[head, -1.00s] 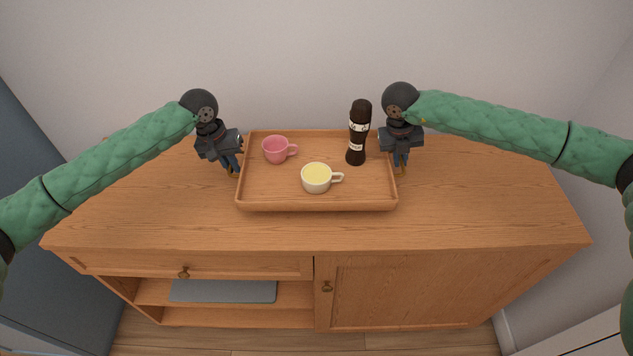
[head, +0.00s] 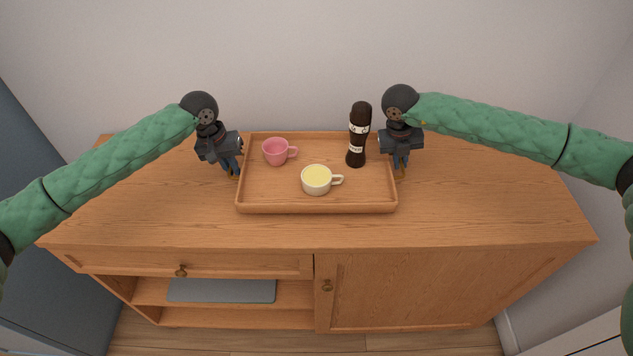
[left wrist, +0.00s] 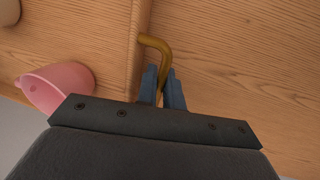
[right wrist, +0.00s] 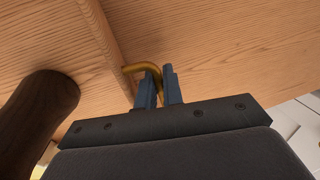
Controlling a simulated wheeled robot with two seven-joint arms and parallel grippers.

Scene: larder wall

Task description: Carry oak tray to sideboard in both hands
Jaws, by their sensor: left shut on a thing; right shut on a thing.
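The oak tray (head: 270,205) is level over the middle of the sideboard (head: 480,215). I cannot tell whether a small gap remains beneath it. My left gripper (head: 234,172) is shut on the brass handle at the tray's left end; this handle (left wrist: 156,44) shows between the fingers in the left wrist view. My right gripper (head: 401,172) is shut on the right-end handle, and that handle (right wrist: 140,68) shows in the right wrist view. On the tray stand a pink cup (head: 274,152), a cream cup (head: 316,181) with yellow contents and a dark bottle (head: 357,140), all upright.
The sideboard top is bare left, right and in front of the tray. A wall (head: 300,60) stands close behind. Below are a drawer, an open shelf with a flat grey item (head: 222,290), and a door (head: 420,290). A blue-grey panel (head: 30,150) stands at far left.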

